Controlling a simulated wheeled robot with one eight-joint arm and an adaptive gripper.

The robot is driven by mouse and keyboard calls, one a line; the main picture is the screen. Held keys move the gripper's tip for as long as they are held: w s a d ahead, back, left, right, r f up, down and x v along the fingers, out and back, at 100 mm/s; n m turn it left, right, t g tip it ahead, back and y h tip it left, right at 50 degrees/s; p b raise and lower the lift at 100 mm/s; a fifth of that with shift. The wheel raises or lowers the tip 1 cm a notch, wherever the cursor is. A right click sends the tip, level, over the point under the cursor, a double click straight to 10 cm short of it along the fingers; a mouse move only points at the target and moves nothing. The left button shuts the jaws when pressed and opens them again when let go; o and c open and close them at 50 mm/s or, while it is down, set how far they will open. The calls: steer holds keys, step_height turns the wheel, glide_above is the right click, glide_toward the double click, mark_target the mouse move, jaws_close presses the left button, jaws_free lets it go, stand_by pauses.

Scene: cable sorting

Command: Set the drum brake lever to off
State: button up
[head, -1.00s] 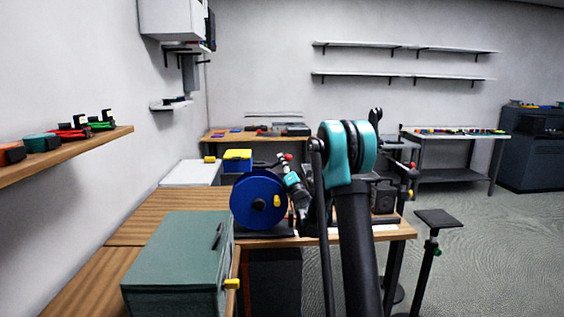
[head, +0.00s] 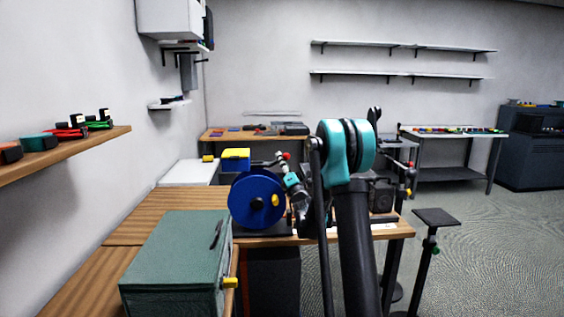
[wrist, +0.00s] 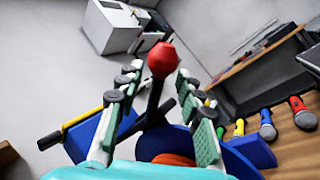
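The drum brake lever shows in the wrist view as a dark stem with a red knob (wrist: 163,60). The red knob also shows in the head view (head: 286,156), behind the blue cable drum (head: 256,200). Part of the drum's blue flange (wrist: 172,139) lies below the lever in the wrist view. My gripper (wrist: 158,80) is open, its two green-padded fingers on either side of the lever with gaps visible. In the head view my gripper (head: 281,166) is small and partly hidden near the drum. The lever's base and any off mark are hidden.
A green box (head: 175,255) stands on the near wooden bench. A yellow-and-blue bin (head: 236,160) is behind the drum. A small black stand (head: 436,218) is right of the bench. Floor further right is clear.

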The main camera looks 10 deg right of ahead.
steer(key=v, duration=1.1)
steer(key=shift+s, duration=0.1)
steer(key=s+a+r+n+g+y, duration=0.1)
steer(key=s+a+n+g+y, duration=0.65)
steer(key=n, duration=0.85)
steer(key=s+a+f+n+g+h, duration=0.1)
steer(key=s+a+f+n+g, duration=0.25)
steer(key=s+n, duration=0.3)
steer(key=s+a+f+n+g+h, duration=0.2)
steer(key=s+a+f+n, duration=0.15)
steer(key=s+n, duration=0.3)
steer(key=s+d+f+n+g+h, duration=0.2)
steer(key=s+d+f+n+h, duration=0.3)
steer(key=s+d+f+n, duration=0.2)
steer(key=s+d+f+n+g+h, duration=0.3)
steer(key=s+d+f+n+h, duration=0.3)
steer(key=s+d, duration=0.5)
step_height(320, 180, down, 4)
steer(key=s+n, duration=0.2)
steer(key=s, duration=0.1)
steer(key=shift+g, duration=0.3)
